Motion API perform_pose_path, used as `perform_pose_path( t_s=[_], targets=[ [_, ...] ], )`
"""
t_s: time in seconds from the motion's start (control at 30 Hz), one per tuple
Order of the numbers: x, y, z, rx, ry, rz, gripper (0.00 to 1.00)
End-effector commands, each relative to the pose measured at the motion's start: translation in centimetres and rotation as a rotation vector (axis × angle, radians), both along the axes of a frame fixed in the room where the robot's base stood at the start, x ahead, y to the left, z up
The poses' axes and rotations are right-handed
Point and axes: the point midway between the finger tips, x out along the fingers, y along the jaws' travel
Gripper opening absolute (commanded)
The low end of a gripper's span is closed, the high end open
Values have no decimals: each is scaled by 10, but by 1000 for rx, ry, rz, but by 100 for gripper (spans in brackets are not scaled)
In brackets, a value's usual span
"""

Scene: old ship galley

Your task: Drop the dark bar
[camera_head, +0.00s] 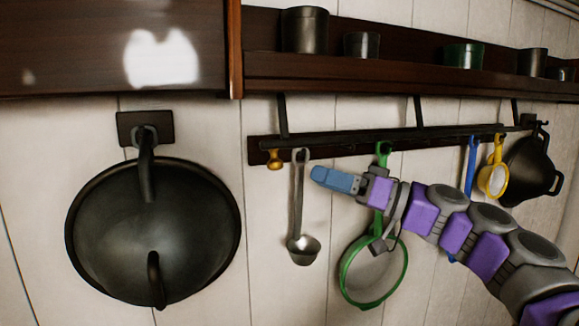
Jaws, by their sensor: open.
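The one dark bar I can make out is a long black rail (350,140) on the wall, held by brackets under the wooden shelf; hooks and utensils hang along it. No loose dark bar shows. My gripper (336,181) is at the middle, just below the rail, with its blue end pointing left. It is open, with nothing visible held in it. Its fingertips are hard to make out. A grey ladle (303,249) hangs just left of it. A green-rimmed strainer (344,282) hangs below it, partly hidden by my arm.
A large black wok (105,235) hangs at left. A blue utensil (471,160), a yellow strainer (493,178) and a black pan (530,170) hang at right. Metal cups (305,30) and a green pot (463,55) stand on the shelf (350,75). Bare wall shows between wok and ladle.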

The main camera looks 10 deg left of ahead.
Motion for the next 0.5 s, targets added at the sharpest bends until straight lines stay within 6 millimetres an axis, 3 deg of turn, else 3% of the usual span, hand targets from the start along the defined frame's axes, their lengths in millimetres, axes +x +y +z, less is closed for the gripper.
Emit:
perform_pose_path(
  t_s=[0.17,0.5],
  targets=[
    [-6,-22,-7,-9,1,0,59],
    [-10,-42,-14,-9,2,1,59]
  ],
)
